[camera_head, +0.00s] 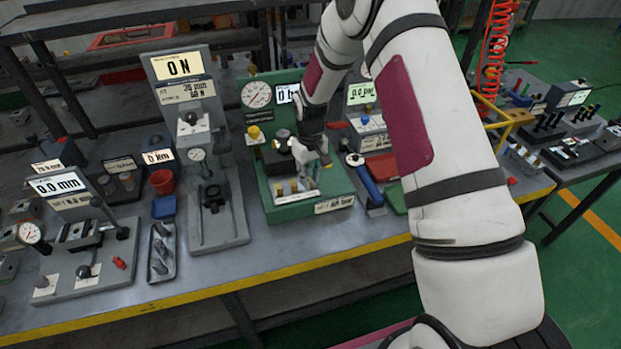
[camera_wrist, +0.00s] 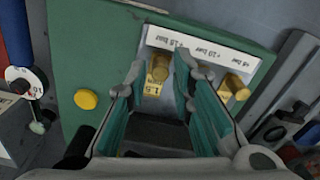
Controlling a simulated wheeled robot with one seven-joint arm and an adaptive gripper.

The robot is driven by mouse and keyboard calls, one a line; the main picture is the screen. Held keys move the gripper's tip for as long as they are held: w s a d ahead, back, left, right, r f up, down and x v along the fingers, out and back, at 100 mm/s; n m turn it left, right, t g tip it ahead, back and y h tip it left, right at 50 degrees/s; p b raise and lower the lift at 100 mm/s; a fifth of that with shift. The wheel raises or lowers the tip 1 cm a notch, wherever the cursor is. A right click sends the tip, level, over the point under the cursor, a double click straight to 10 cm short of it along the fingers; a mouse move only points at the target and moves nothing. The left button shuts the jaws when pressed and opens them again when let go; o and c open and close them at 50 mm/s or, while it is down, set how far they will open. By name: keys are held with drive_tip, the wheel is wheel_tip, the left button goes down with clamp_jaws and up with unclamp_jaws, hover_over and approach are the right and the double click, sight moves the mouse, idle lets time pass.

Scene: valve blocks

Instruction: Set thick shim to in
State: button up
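The green valve block (camera_head: 338,187) stands mid-bench with a row of brass shim pegs (camera_head: 293,186) near its front edge. In the wrist view a brass peg (camera_wrist: 160,68) with a small yellow tag sits between my fingertips, and a second brass peg (camera_wrist: 236,86) stands outside them to the right. A white label strip with bar values runs behind them. I cannot tell which peg is the thick shim. My gripper (camera_wrist: 161,72), also in the head view (camera_head: 318,162), is open, with gaps on both sides of the peg.
A yellow knob (camera_wrist: 85,99) stands on the block, left of my fingers in the wrist view. A blue-handled tool (camera_head: 364,181) lies just right of the block. A grey press stand (camera_head: 218,225) is to its left, beside a tray (camera_head: 161,252) of small parts.

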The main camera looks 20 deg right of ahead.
drive_tip(key=shift+f, duration=0.5)
clamp_jaws()
drive_tip(key=shift+w, duration=0.1)
drive_tip(key=w+b, duration=0.3)
drive_tip(key=shift+w+f, duration=0.1)
drive_tip(key=shift+w, duration=0.15)
drive_tip(key=shift+w+b, duration=0.3)
drive_tip(key=shift+w, duration=0.1)
drive_tip(key=shift+r, duration=0.2)
